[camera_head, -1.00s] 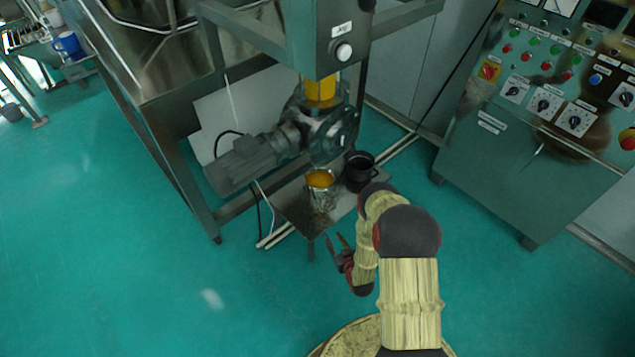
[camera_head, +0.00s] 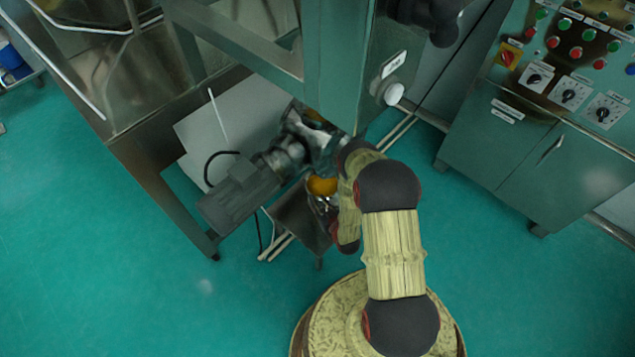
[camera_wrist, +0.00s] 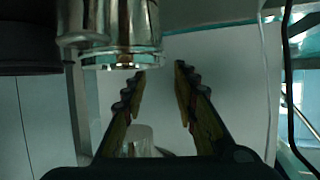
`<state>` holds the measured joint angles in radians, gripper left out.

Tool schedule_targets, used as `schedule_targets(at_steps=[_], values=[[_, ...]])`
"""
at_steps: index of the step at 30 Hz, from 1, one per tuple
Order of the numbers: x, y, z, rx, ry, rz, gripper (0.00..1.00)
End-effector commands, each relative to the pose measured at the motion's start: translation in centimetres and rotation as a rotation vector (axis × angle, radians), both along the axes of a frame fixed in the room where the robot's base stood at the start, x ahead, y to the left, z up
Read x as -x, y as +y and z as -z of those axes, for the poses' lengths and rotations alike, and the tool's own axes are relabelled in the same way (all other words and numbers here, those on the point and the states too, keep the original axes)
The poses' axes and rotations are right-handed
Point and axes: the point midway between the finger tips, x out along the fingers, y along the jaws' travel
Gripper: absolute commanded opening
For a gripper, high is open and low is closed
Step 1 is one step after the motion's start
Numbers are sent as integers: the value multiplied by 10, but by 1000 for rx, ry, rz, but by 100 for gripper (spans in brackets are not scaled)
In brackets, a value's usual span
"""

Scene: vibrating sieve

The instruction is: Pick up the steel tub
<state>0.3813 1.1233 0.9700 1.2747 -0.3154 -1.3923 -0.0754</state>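The steel tub (camera_head: 323,203) stands on a low dark stand under the sieve's outlet, with yellow-orange content showing at its top. My arm covers its right side in the head view. In the wrist view a shiny steel cylinder, which looks like the tub (camera_wrist: 125,25), is at the upper left. My gripper (camera_wrist: 160,72) is open, with an empty gap between its two fingers. The left fingertip is close to the cylinder's lower edge; I cannot tell whether they touch.
A black container (camera_wrist: 25,40) is at the left of the wrist view. The grey motor (camera_head: 240,195) and the machine's frame leg (camera_head: 165,190) are left of the tub. The control cabinet (camera_head: 530,150) stands at right. The green floor (camera_head: 100,270) at front left is clear.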

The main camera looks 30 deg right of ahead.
Motion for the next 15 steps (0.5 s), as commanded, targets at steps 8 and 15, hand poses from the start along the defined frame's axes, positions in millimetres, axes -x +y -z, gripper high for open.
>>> schedule_targets(at_steps=[8, 15], values=[[-24, -1, 11, 0, -1, 0, 29], [-49, -1, 22, 1, -3, -3, 29]])
